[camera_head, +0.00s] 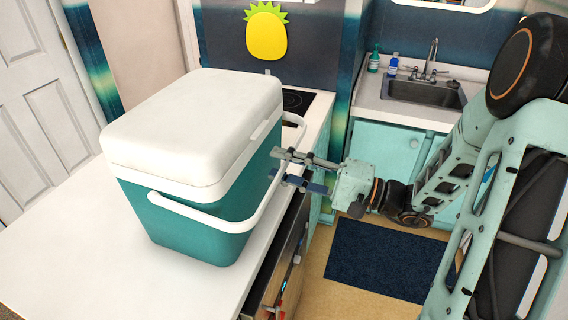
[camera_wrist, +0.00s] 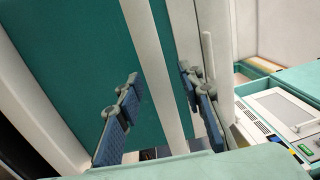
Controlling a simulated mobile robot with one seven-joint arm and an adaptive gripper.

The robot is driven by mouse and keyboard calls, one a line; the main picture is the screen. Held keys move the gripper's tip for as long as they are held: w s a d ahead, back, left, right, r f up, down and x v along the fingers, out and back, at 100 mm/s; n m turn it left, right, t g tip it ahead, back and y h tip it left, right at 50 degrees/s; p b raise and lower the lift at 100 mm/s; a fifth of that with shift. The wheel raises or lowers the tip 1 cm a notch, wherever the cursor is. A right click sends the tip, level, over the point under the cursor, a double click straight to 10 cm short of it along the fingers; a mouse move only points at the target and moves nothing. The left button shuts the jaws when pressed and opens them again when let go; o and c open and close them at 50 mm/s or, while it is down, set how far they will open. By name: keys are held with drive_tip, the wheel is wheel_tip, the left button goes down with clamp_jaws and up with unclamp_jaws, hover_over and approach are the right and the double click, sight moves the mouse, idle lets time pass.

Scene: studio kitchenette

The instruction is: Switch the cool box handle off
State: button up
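The cool box (camera_head: 195,238) has a teal body and a closed white lid (camera_head: 190,115). It stands on the white counter at the left of the head view. Its white handle (camera_head: 212,222) loops around the front and right side, below the lid. My gripper (camera_head: 277,163) is at the box's right side, fingers pointing at it. In the wrist view, my gripper (camera_wrist: 158,72) is open, and a white bar that looks like the handle (camera_wrist: 153,65) runs between its fingers. I see no clear contact. My fingers hide part of the handle in the head view.
The white counter (camera_head: 60,245) is clear in front of the box. A dark hob (camera_head: 297,101) lies behind it. A sink (camera_head: 425,93) with two small bottles beside it is at the back right. A dark mat (camera_head: 385,260) lies on the floor.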

sight(262, 129)
clamp_jaws()
idle(0.3)
drive_tip(key=shift+w+a+r+g+h+p, duration=0.1)
drive_tip(key=shift+a+r+g+h+p, duration=0.2)
drive_tip(key=shift+r+h+p, duration=1.05)
drive_tip(key=shift+w+a+r+g+h+p, duration=0.15)
drive_tip(key=shift+r+g+h+p, duration=0.4)
drive_tip(key=shift+r+p, duration=1.45)
drive_tip(key=shift+w+a+r+g+h+p, duration=0.1)
drive_tip(key=shift+a+r+g+h+p, duration=0.2)
drive_tip(key=shift+r+h+p, duration=1.05)
drive_tip(key=shift+y+p, duration=0.35)
drive_tip(key=shift+p, duration=0.2)
unclamp_jaws()
